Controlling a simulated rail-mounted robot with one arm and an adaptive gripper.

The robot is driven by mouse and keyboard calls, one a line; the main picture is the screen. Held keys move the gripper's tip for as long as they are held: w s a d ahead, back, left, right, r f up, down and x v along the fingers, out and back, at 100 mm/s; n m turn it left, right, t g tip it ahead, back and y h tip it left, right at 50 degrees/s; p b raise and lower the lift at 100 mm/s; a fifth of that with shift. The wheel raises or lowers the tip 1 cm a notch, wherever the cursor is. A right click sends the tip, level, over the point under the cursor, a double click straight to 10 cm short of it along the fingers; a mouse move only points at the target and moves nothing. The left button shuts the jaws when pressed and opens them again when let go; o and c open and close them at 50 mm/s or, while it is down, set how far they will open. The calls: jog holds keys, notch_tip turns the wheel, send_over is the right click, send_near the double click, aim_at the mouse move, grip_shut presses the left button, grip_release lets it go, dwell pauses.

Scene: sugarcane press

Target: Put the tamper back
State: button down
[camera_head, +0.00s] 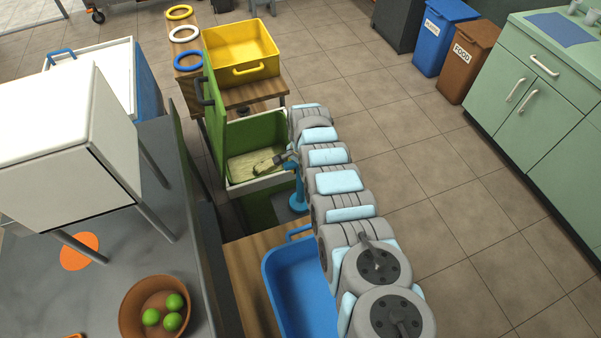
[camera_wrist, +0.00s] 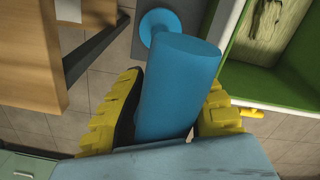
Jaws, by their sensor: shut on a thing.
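The blue tamper (camera_wrist: 178,85) fills the middle of the wrist view. My gripper (camera_wrist: 165,112), with yellow finger pads, is shut around its thick cylindrical part. A round blue disc shows beyond the cylinder over a grey plate (camera_wrist: 125,38); I cannot tell whether it touches the plate. In the head view the tamper (camera_head: 298,192) looks roughly upright beside the green press box, and my arm partly covers my gripper.
The green press box (camera_head: 235,187) with a pale rim stands just left of the tamper. A blue tub (camera_head: 275,272) sits on wood in front. A yellow bin (camera_head: 262,55) stands behind. A wooden edge (camera_wrist: 55,55) is close at left in the wrist view. Open floor lies right.

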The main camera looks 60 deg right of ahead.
jog(key=shift+f, duration=0.15)
jog(key=c, duration=1)
grip_release()
jog(key=shift+o, duration=0.2)
jog(key=shift+d+r+p, duration=0.2)
jog(key=shift+r+p, duration=1.5)
jog(key=shift+r, duration=4.5)
